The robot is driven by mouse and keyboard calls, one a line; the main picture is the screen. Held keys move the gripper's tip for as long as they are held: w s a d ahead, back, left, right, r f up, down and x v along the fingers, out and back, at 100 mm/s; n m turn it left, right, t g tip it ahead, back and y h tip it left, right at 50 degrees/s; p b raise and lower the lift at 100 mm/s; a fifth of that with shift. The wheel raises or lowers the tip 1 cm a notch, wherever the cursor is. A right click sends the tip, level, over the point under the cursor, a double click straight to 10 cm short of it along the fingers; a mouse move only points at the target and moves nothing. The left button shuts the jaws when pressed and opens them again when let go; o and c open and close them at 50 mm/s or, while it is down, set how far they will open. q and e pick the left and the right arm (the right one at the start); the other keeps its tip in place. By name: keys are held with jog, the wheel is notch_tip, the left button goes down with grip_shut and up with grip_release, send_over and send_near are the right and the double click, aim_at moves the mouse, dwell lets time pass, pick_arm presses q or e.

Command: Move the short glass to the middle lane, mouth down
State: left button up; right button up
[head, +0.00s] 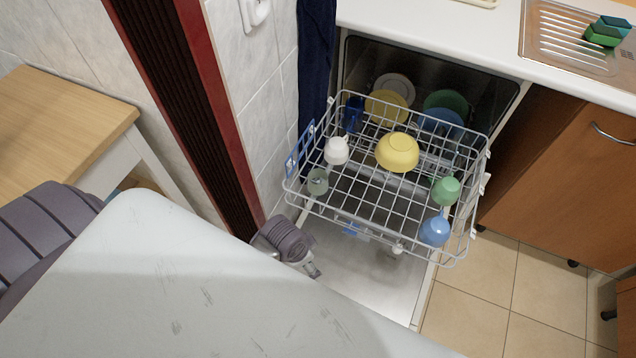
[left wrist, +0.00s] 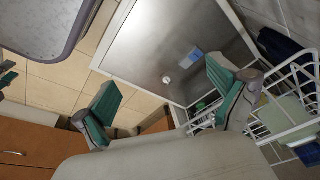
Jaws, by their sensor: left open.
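The short glass (head: 318,181), clear and pale greenish, stands at the left front corner of the pulled-out upper dishwasher rack (head: 352,213). I cannot tell which way its mouth faces. My left gripper (head: 314,268) is below and in front of that corner, apart from the glass and partly hidden behind my own body. In the left wrist view its two green-padded fingers are spread with nothing between them (left wrist: 166,98). A pale, see-through shape in the rack at that view's right edge may be the glass. The rack's middle holds a yellow bowl (head: 397,152). My right gripper is out of view.
A white cup (head: 336,150) stands behind the glass. A green cup (head: 446,190) and a blue cup (head: 435,231) stand along the rack's right side. The open dishwasher door (head: 385,283) lies below. A tiled wall and dark red post are close on the left.

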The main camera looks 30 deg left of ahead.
pick_arm(q)
jog(key=w+d+r+m, duration=0.1)
jog(key=w+r+m, duration=0.2)
jog(key=r, duration=0.2)
notch_tip(320, 180, up, 11)
jog(key=m+g+y+b, duration=0.1)
jog(key=m+g+b, duration=0.1)
jog(key=m, duration=1.5)
send_over(318, 174)
notch_tip(318, 174, down, 7)
jog(key=shift+s+a+r, duration=0.1)
jog(key=shift+a, duration=0.05)
notch_tip(318, 174, down, 6)
jog(key=shift+r+b, duration=0.15)
jog(key=shift+b, duration=0.35)
jog(key=c, duration=1.3)
jog(key=shift+c, duration=0.7)
jog(key=shift+r, duration=0.15)
